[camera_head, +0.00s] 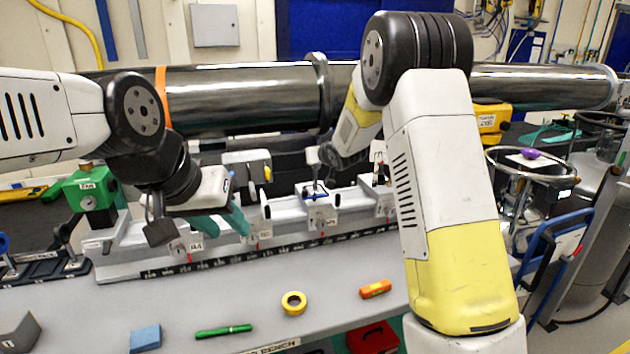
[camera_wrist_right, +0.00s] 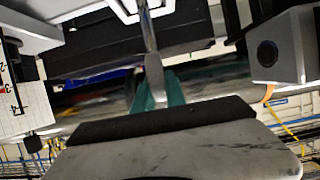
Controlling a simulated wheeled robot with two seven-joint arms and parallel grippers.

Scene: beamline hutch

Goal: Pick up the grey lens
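My left gripper (camera_head: 222,222) hangs in front of the left part of the long grey rail (camera_head: 130,258). Its two teal fingers are apart, and I see nothing between them. My right arm reaches up and over the bench, with its wrist above the middle of the rail; its fingers are not clear in the head view. In the right wrist view the teal fingers of my right gripper (camera_wrist_right: 158,92) are on either side of a narrow grey piece (camera_wrist_right: 154,72) on a thin stem. It may be the grey lens seen edge-on. Whether the fingers press on it is unclear.
A large dark tube (camera_head: 240,98) runs behind the rail. Yellow tape (camera_head: 293,303), an orange block (camera_head: 375,289), a green pen (camera_head: 223,331) and a blue block (camera_head: 145,338) lie on the bench front. A green box (camera_head: 90,192) stands at the rail's left end.

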